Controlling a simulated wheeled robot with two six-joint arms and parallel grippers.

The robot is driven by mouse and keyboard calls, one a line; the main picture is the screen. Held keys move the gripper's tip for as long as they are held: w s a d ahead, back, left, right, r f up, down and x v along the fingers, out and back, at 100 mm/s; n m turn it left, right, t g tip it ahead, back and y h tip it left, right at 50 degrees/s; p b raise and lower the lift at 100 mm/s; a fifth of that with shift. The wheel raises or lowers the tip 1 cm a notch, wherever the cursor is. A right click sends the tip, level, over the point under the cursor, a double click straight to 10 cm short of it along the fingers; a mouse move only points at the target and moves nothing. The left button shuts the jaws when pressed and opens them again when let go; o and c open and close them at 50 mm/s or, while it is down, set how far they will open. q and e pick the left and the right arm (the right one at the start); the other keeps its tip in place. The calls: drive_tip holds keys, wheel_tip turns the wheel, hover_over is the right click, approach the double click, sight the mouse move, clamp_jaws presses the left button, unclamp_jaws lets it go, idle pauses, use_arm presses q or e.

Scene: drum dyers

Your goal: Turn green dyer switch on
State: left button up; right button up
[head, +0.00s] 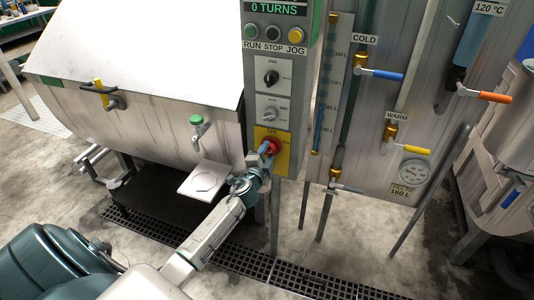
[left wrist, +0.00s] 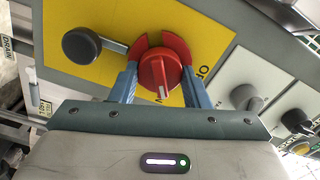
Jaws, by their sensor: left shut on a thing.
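The red rotary switch (head: 273,145) sits on a yellow plate (head: 284,159) at the bottom of the grey control panel. My left gripper (head: 265,148) reaches up to it from below. In the left wrist view, the red knob (left wrist: 157,72) lies between the two blue-grey fingers of my left gripper (left wrist: 159,84), which is shut on it. A white line on the knob points down in that view. The plate's lettering is partly hidden by the knob and fingers. My right gripper is not in view.
Above the switch are a grey knob (head: 269,114), a black knob (head: 271,77) and green, grey and yellow buttons. Pipes and valves stand right. A white plate (head: 204,182) lies beside my forearm.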

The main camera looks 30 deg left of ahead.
use_arm(q)
drive_tip(key=m+p, duration=0.1)
drive_tip(key=m, duration=0.5)
drive_tip(key=shift+f+m, duration=0.1)
drive_tip(key=shift+m, duration=0.2)
idle(0.5)
drive_tip(key=o, duration=1)
drive_tip(key=shift+s, duration=0.1)
drive_tip(key=b+v, duration=0.1)
drive_tip(key=v, duration=0.9)
drive_tip(key=shift+s+d+b, duration=0.15)
drive_tip(key=shift+s+b, duration=0.15)
drive_tip(key=shift+b, duration=0.05)
